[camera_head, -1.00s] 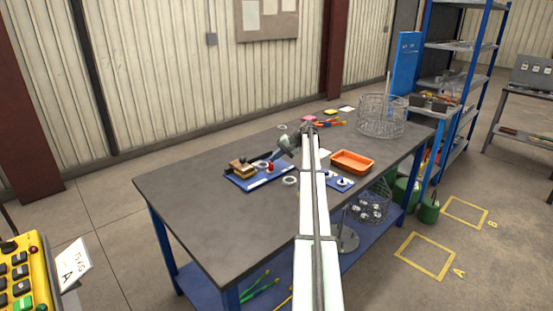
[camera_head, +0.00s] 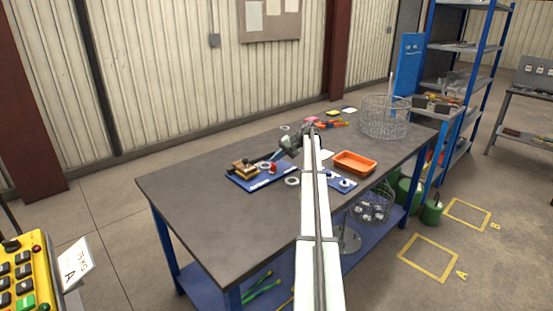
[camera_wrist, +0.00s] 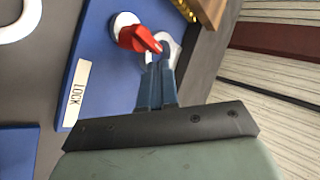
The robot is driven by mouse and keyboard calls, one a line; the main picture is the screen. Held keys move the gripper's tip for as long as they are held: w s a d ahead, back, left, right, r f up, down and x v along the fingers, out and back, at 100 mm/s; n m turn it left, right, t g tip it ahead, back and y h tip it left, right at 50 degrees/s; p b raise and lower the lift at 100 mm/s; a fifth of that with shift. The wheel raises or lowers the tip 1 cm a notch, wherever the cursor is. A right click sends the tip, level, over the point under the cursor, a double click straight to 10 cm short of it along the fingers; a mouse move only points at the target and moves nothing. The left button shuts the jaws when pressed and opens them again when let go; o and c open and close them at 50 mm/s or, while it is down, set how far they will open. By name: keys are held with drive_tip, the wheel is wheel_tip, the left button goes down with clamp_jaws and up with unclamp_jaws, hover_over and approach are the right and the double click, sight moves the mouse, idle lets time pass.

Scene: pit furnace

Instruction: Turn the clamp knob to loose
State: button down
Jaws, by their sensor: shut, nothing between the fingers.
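The clamp knob is a red lever (camera_wrist: 138,38) on a round white base, mounted on a blue board (camera_wrist: 88,62) with a white label that seems to read LOCK (camera_wrist: 75,88). Its narrow end points toward my fingers in the wrist view. My gripper (camera_wrist: 160,65) is shut and empty, with its blue fingertips right at the lever's narrow end; I cannot tell whether they touch. In the head view the red knob (camera_head: 272,169) is small on the blue board (camera_head: 262,183), and my gripper (camera_head: 273,157) is just above and behind it.
A pale ring (camera_head: 292,181) lies on the table beside the board. An orange tray (camera_head: 355,162) and a wire basket (camera_head: 385,117) stand to the right. The table's left front (camera_head: 205,215) is clear.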

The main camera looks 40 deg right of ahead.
drive_tip(key=shift+a, duration=0.15)
drive_tip(key=shift+s+a+f, duration=0.1)
drive_tip(key=shift+s+a, duration=0.25)
drive_tip(key=shift+a, duration=0.3)
drive_tip(key=shift+d, duration=0.1)
